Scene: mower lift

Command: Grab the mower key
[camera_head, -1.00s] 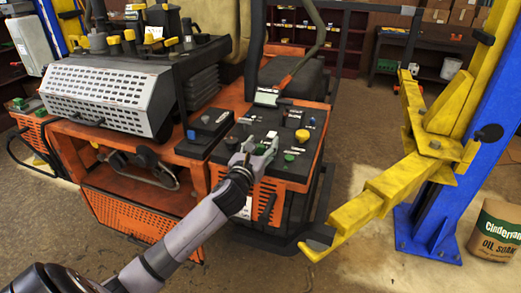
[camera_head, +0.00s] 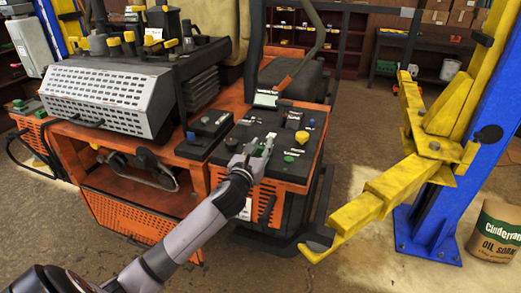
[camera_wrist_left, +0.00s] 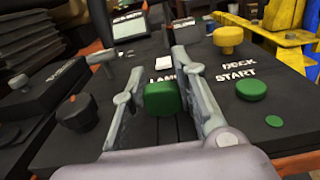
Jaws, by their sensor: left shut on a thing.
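The mower key shows as a green block-shaped head (camera_wrist_left: 163,98) on the dark control panel (camera_wrist_left: 215,85) in the left wrist view. My left gripper (camera_wrist_left: 160,72) has its two grey fingers on either side of the green head and is shut on it. In the head view, my left gripper (camera_head: 262,143) reaches over the panel (camera_head: 283,125) of the orange mower, and only a little green shows between the fingers. Whether the key is still seated in the panel is hidden. My right gripper is not in view.
A yellow knob (camera_wrist_left: 228,38) and a round green button (camera_wrist_left: 251,90) stand right of the gripper. A black knob (camera_wrist_left: 77,112) and a grey T-handle (camera_wrist_left: 102,60) stand to its left. A yellow lift arm (camera_head: 385,190) on a blue post is right of the mower.

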